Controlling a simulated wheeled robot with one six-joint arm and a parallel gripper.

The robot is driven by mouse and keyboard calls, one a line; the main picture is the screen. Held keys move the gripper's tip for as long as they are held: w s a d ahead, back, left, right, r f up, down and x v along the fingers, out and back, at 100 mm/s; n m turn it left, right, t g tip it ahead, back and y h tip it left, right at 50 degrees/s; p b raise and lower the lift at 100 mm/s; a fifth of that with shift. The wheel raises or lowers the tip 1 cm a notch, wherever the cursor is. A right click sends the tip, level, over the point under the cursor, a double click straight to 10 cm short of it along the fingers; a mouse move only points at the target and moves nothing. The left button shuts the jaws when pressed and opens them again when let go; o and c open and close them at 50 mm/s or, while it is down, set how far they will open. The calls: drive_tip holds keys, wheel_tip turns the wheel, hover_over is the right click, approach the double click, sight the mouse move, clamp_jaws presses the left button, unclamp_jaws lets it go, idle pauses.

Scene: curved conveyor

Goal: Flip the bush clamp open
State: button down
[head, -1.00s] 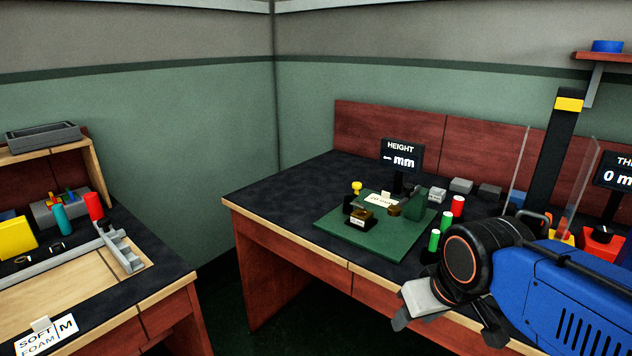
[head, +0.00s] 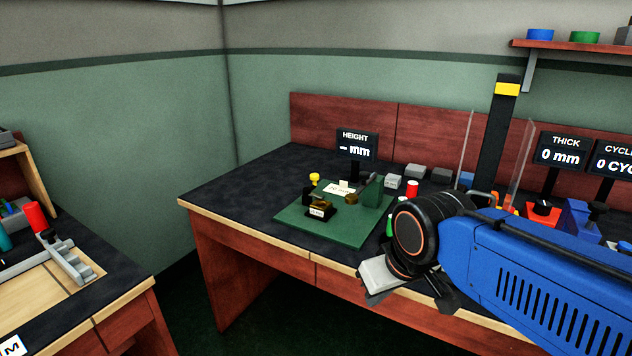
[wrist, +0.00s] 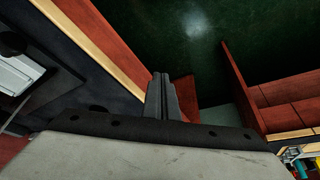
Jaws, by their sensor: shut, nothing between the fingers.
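A green mat (head: 310,233) lies on the dark bench and carries small fixtures. A black holder with a brass-coloured piece and a white label (head: 320,210) stands at its front; it looks like the bush clamp, but it is too small to tell its parts or its state. A green upright with a brass-coloured round part (head: 353,198) stands behind it to the right. My gripper (wrist: 162,96) is shut and empty, its fingers together over the floor by the bench edge. In the head view, my arm holds it in front of the bench, right of the mat and apart from it.
A height display (head: 356,143) and a yellow knob (head: 314,177) stand at the back of the mat. Red and green cylinders and grey blocks stand to its right. Clear panels and a black column (head: 497,140) are further right. The bench's left part is bare.

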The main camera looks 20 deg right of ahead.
drive_tip(key=w+d+r, duration=0.2)
drive_tip(key=w+r, duration=0.4)
drive_tip(key=w, duration=0.4)
drive_tip(key=w+d+r+n, duration=0.1)
drive_tip(key=w+d+r, duration=0.1)
drive_tip(key=w+r, duration=0.4)
drive_tip(key=w+d+r+n+g, duration=0.1)
drive_tip(key=w+r, duration=0.6)
drive_tip(key=w, duration=0.9)
drive_tip(key=shift+w+d+y, duration=0.25)
drive_tip(key=shift+d+y, duration=0.05)
drive_tip(key=shift+d, duration=0.2)
drive_tip(key=shift+r, duration=0.1)
drive_tip(key=w+a+f, duration=0.1)
drive_tip(key=w+f, duration=0.6)
drive_tip(key=f, duration=0.3)
drive_tip(key=shift+a, duration=0.2)
